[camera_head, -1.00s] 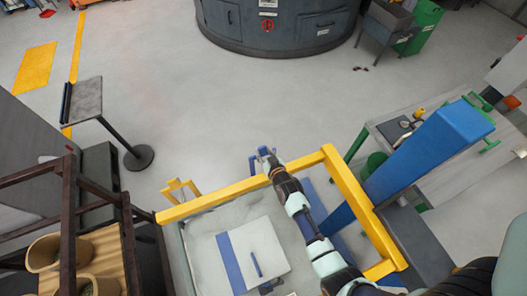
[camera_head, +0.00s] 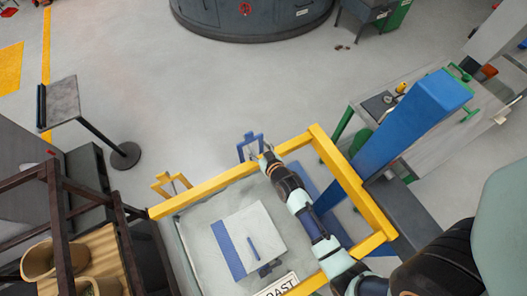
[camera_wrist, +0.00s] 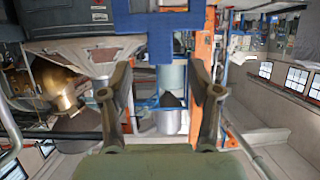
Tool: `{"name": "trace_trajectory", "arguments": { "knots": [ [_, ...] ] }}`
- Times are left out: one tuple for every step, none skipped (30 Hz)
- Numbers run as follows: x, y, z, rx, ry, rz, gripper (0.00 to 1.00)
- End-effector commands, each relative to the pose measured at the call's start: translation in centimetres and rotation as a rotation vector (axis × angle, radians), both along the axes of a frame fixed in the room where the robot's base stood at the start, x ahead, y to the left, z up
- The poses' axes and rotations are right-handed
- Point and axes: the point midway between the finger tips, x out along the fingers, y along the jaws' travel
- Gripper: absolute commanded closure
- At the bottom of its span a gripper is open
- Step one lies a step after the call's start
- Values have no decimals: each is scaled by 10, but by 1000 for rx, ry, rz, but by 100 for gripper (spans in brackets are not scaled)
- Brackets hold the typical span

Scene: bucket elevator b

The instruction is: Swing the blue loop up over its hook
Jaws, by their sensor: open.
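The blue loop (camera_head: 248,146) stands upright just beyond the far edge of the yellow frame (camera_head: 221,180) in the head view. My gripper (camera_head: 266,157) is beside it, slightly right of and nearer than the loop; contact cannot be told there. In the wrist view my gripper (camera_wrist: 161,92) has its two fingers spread, with nothing between them. A blue piece (camera_wrist: 160,22), probably part of the loop, crosses the top of that view beyond the fingertips. I cannot make out the hook for the blue loop.
A similar yellow loop (camera_head: 171,184) stands to the left on the same side of the frame. A thick blue post (camera_head: 405,128) rises at the right. A dark rack (camera_head: 55,215) with baskets is at the left.

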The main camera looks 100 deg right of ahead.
Motion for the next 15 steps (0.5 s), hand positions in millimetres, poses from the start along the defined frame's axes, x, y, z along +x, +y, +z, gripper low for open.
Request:
{"name": "trace_trajectory", "arguments": {
  "knots": [
    [-5, 12, 4, 1, 0, 0, 38],
    [-7, 18, 7, 1, 0, 0, 38],
    [-10, 26, 10, 2, 0, 0, 38],
    [-13, 31, 12, 2, 0, 0, 38],
    [-14, 35, 15, 2, 0, 0, 38],
    [-17, 41, 16, 3, 0, 0, 38],
    [-18, 44, 18, 2, 0, 0, 38],
    [-19, 47, 19, 2, 0, 0, 38],
    [-20, 50, 21, 2, 0, 0, 38],
    [-20, 51, 22, 1, 0, 0, 38],
    [-21, 52, 22, 1, 0, 0, 38],
    [-21, 53, 23, 1, 0, 0, 38],
    [-21, 53, 23, 1, 0, 0, 38],
    [-21, 53, 23, 1, 0, 0, 38],
    [-21, 53, 23, 1, 0, 0, 38]
  ]
}}
